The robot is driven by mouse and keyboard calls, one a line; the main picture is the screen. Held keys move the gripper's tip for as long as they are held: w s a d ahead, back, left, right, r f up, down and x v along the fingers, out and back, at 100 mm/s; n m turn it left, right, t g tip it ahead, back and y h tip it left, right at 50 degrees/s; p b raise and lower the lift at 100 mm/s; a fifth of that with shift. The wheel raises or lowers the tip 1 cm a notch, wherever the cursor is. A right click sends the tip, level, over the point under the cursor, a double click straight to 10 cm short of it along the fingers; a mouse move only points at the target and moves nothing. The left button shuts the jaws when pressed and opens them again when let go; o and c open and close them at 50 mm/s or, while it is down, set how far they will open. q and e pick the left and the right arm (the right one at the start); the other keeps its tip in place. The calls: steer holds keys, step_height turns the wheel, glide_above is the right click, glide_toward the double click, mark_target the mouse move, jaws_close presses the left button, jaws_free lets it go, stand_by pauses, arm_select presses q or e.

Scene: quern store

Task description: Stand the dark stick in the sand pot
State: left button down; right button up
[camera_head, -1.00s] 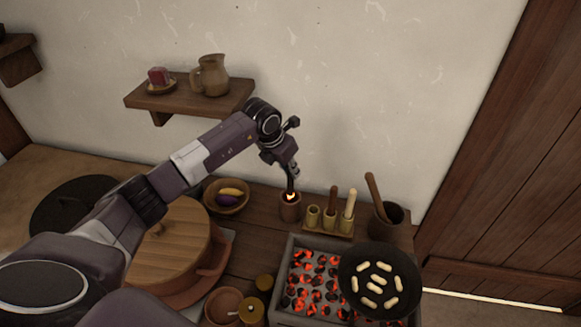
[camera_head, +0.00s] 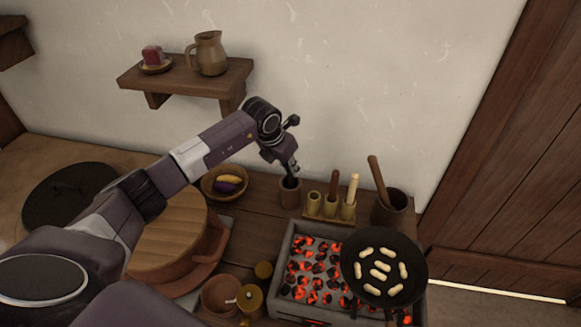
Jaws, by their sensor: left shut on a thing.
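My left gripper (camera_head: 289,168) is shut on the dark stick, directly above a small brown pot. The dark stick (camera_head: 290,182) points down, close to upright, and its lower end is inside the mouth of this pot, the sand pot (camera_head: 290,195). The sand and the stick's lower tip are hidden by the pot's wall. I cannot tell whether the tip touches the bottom. My right gripper is not in view.
Right of the pot stand a rack (camera_head: 330,207) with upright sticks and a mortar (camera_head: 390,210) with a pestle. In front are a glowing coal brazier (camera_head: 282,298) and a pan (camera_head: 384,243) of peanuts. A bowl (camera_head: 222,196) sits left, with a wall shelf (camera_head: 185,75) above.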

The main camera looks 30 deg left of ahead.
arm_select(q)
steer(key=c, duration=1.8)
jaws_free()
steer(key=v, duration=1.2)
steer(key=shift+s+f, duration=0.1)
steer(key=shift+s, duration=0.05)
